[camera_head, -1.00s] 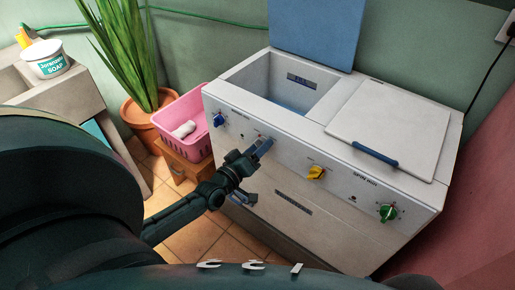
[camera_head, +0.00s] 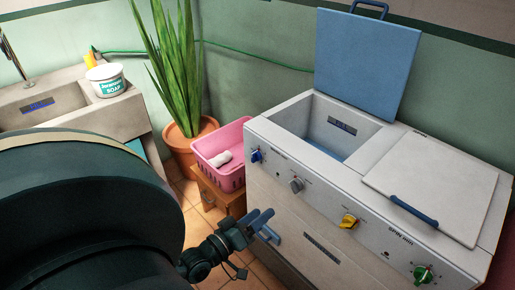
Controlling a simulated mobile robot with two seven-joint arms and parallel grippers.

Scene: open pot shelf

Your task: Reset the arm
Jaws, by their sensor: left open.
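My left gripper (camera_head: 266,227) is open and empty. It sits low in front of the front panel of the white twin-tub washing machine (camera_head: 322,249), near its left end. The dark arm link (camera_head: 205,258) behind it runs in from the lower left. Nothing is between the fingers. I cannot tell from this view how far the fingertips are from the panel. My right gripper is not in view.
The washer's blue lid (camera_head: 367,65) stands open; the other lid (camera_head: 432,187) is closed. Blue, grey, yellow and green knobs line the front. A pink basket (camera_head: 222,160) with a white cloth, a potted plant (camera_head: 181,70) and a concrete sink (camera_head: 60,110) stand left.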

